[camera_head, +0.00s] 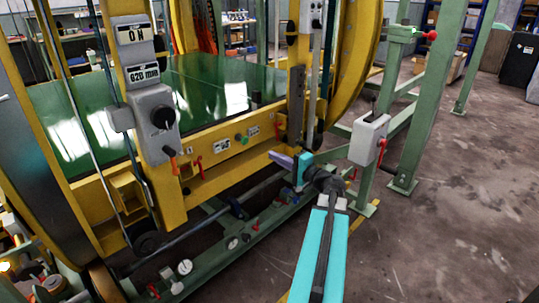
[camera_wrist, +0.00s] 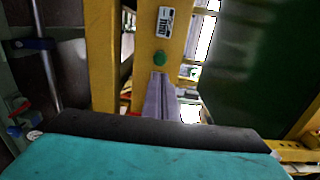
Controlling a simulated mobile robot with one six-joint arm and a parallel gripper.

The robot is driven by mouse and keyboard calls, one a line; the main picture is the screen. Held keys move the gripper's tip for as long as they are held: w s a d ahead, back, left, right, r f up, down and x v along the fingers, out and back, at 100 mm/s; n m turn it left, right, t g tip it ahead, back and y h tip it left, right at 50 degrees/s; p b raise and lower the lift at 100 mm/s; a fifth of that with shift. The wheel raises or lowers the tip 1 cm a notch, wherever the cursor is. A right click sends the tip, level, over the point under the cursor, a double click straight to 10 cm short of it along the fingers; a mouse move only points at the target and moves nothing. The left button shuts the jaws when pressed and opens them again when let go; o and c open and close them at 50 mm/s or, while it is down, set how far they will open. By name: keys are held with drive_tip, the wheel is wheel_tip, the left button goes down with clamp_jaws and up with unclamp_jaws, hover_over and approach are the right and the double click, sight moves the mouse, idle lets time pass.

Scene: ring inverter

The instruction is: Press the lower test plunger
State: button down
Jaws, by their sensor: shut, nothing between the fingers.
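A round green button (camera_head: 241,138) sits on the yellow lower beam of the ring inverter, between small label plates. A green button, seemingly the same one, shows in the wrist view (camera_wrist: 159,58), just above my fingertips in the picture. I cannot tell for certain that it is the lower test plunger. My gripper (camera_head: 273,154) is at the right end of the beam, pointing left toward it, to the right of the button. In the wrist view its grey-purple fingers (camera_wrist: 160,76) are together and empty. The remaining gap to the beam cannot be judged.
A grey box with a black knob (camera_head: 163,117) hangs on the left yellow post. A grey box with a red lever (camera_head: 369,140) is right of my gripper. Gauges (camera_head: 185,267) line the green base. Open floor (camera_head: 450,230) lies right.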

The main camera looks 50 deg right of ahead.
sight(245, 142)
drive_tip(key=w, duration=0.4)
drive_tip(key=w+b, duration=0.1)
drive_tip(key=w, duration=0.3)
drive_tip(key=w+d, duration=0.1)
drive_tip(key=w, duration=0.4)
drive_tip(key=shift+b, duration=0.35)
drive_tip(key=shift+w, duration=0.1)
drive_tip(key=shift+w+d+f+b, duration=0.1)
drive_tip(key=shift+w+b, duration=0.2)
drive_tip(key=shift+w, duration=0.7)
drive_tip(key=shift+r, duration=0.2)
drive_tip(key=shift+a, duration=0.2)
drive_tip(key=shift+s+f, duration=0.15)
drive_tip(key=shift+s, duration=0.35)
drive_tip(key=s, duration=1.3)
drive_tip(key=shift+s+a, duration=0.2)
drive_tip(key=shift+a, duration=0.15)
